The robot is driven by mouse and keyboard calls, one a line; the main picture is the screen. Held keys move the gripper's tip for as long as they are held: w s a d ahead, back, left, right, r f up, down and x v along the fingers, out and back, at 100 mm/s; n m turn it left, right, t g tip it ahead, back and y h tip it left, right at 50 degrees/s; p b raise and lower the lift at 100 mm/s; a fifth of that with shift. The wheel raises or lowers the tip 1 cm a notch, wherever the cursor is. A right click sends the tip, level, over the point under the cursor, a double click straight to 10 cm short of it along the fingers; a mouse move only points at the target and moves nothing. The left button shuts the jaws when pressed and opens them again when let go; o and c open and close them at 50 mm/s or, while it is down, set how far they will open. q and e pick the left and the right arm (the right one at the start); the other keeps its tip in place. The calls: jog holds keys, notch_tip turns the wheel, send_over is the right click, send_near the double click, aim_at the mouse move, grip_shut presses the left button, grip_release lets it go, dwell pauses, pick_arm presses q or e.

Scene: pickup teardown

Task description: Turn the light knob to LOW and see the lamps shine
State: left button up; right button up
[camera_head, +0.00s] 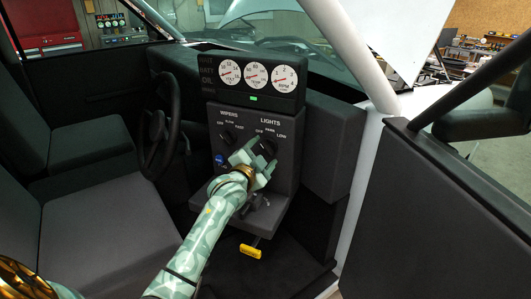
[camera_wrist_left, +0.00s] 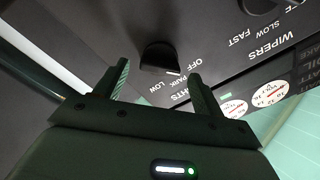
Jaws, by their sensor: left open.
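The light knob (camera_wrist_left: 158,57) is a dark round knob on the dash panel, under the word LIGHTS, with OFF, PARK and LOW around it. In the wrist view its white mark points toward the OFF and PARK side, not at LOW; I cannot tell which of those two exactly. In the head view the knob (camera_head: 268,148) is partly hidden by my left gripper (camera_head: 258,158). My left gripper is open, and in the wrist view its two fingers (camera_wrist_left: 158,82) point at the panel on either side of the knob, with gaps. The lamps are not clearly visible.
The wipers knob (camera_head: 227,138) sits left on the same panel (camera_head: 285,112). Above are three white gauges (camera_head: 256,76) and a small green light (camera_head: 253,98).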

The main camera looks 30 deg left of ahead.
pick_arm(q)
jog(key=shift+w+a, duration=0.1)
jog(key=shift+w, duration=1)
jog(key=c, duration=1)
jog(key=shift+m, duration=0.3)
jog(key=shift+o, duration=0.2)
jog(key=shift+m+p, duration=0.8)
jog(key=shift+m, duration=0.4)
jog(key=m+p, duration=0.1)
jog(key=m, duration=0.2)
jog(key=shift+m, duration=0.3)
jog(key=m+p, duration=0.1)
jog(key=m, duration=0.3)
jog(key=shift+f, duration=0.15)
jog(key=m, duration=0.5)
jog(key=shift+f, duration=0.1)
jog(key=shift+m+p, duration=0.3)
jog(key=shift+m, duration=0.1)
